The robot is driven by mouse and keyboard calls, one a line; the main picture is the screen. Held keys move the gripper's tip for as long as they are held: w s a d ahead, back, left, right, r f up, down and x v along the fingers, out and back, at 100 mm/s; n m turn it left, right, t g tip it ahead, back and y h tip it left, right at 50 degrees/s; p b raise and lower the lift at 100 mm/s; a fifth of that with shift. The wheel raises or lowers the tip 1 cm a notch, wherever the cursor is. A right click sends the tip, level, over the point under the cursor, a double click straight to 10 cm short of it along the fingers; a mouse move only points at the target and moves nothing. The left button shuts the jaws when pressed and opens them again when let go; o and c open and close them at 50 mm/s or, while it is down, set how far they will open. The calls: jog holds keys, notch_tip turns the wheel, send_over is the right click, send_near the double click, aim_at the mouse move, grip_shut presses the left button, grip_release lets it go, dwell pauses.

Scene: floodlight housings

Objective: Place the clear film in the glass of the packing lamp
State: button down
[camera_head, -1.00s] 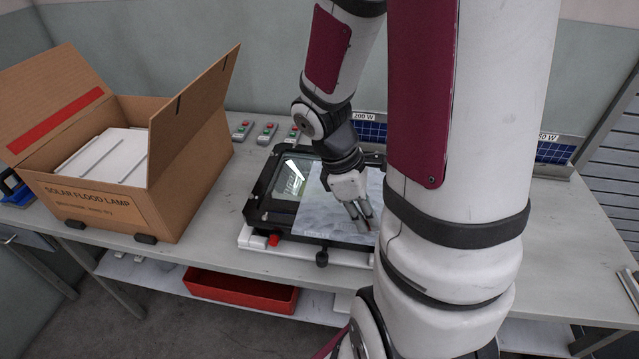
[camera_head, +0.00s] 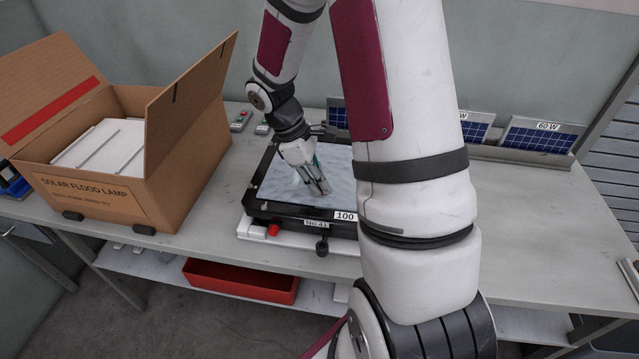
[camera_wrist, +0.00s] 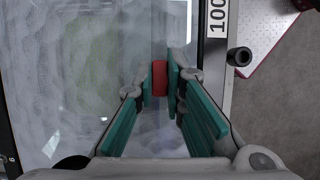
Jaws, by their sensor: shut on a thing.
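My gripper (camera_head: 320,188) is shut on a small red tab (camera_wrist: 159,78) at the edge of the clear film. The film (camera_head: 340,168) is a thin, greyish, rippled sheet that lies over the glass of the black-framed lamp (camera_head: 285,209). In the wrist view the film (camera_wrist: 75,85) spreads left of my fingertips, close to the lamp's frame (camera_wrist: 213,75) on the right. I cannot tell whether the film touches the glass everywhere. My arm hides the lamp's right side in the head view.
An open cardboard box (camera_head: 100,195) with white panels inside stands at the left. Solar panels (camera_head: 540,135) stand in a rack at the back right. Small switch boxes (camera_head: 240,121) lie behind the lamp. A red bin (camera_head: 240,280) sits on the lower shelf.

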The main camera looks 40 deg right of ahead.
jog(key=shift+f, duration=0.4)
jog(key=shift+f, duration=0.15)
jog(key=c, duration=1.7)
grip_release()
jog(key=shift+o, duration=0.2)
jog(key=v, duration=1.2)
jog(key=s+a+r+m+t, duration=0.3)
jog(key=s+a+r, duration=0.45)
jog(key=r, duration=0.25)
jog(key=s+a+r+m+t+y, duration=0.2)
jog(key=s+a+m+t, duration=0.2)
jog(key=s+a, duration=0.3)
jog(key=s, duration=0.5)
jog(key=shift+a+m+y, duration=0.15)
jog(key=shift+m+y, duration=0.15)
jog(key=shift+y, duration=0.1)
